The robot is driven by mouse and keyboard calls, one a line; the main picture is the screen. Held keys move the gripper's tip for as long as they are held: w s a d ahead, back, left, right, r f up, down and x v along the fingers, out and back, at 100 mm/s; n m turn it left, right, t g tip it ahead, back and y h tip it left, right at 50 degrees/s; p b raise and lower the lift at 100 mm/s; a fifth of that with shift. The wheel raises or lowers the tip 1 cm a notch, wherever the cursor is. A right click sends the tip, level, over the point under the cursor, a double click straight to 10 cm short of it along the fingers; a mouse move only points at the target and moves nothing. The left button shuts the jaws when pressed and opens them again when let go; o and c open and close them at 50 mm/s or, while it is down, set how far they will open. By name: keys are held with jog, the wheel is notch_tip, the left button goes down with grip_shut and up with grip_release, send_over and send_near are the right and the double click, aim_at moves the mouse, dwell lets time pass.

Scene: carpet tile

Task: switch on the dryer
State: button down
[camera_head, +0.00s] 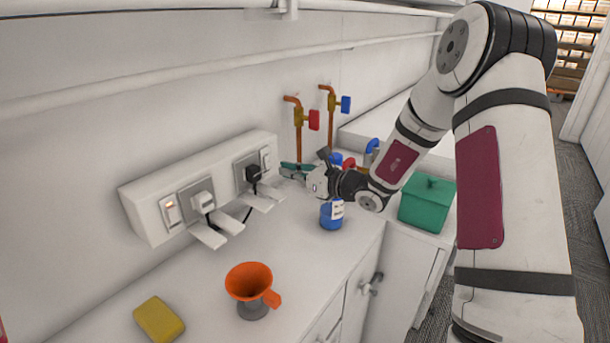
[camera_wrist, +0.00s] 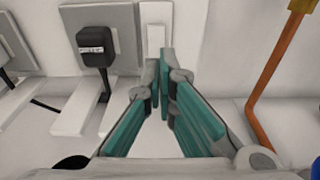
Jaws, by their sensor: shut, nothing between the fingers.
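No appliance that I can name as the dryer shows; only sockets and plugs do. A white socket box (camera_head: 150,222) runs along the wall. Its right socket holds a black plug (camera_head: 253,173) with a small label, too small to read; the plug also shows in the wrist view (camera_wrist: 94,47). A white rocker switch (camera_head: 266,159) is right of this plug; in the wrist view the switch (camera_wrist: 155,38) is straight ahead of my fingertips. My gripper (camera_head: 284,167), with teal fingers, is shut and empty; in the wrist view its tips (camera_wrist: 161,72) are just below the switch. Contact cannot be told.
The left socket has a white plug (camera_head: 203,201) and a switch (camera_head: 170,209) with an orange mark. A blue bottle (camera_head: 330,216), copper pipes (camera_head: 298,137) and green box (camera_head: 425,207) are near my arm.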

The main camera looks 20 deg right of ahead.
aim_at(270, 167)
jog(key=shift+x, duration=1.75)
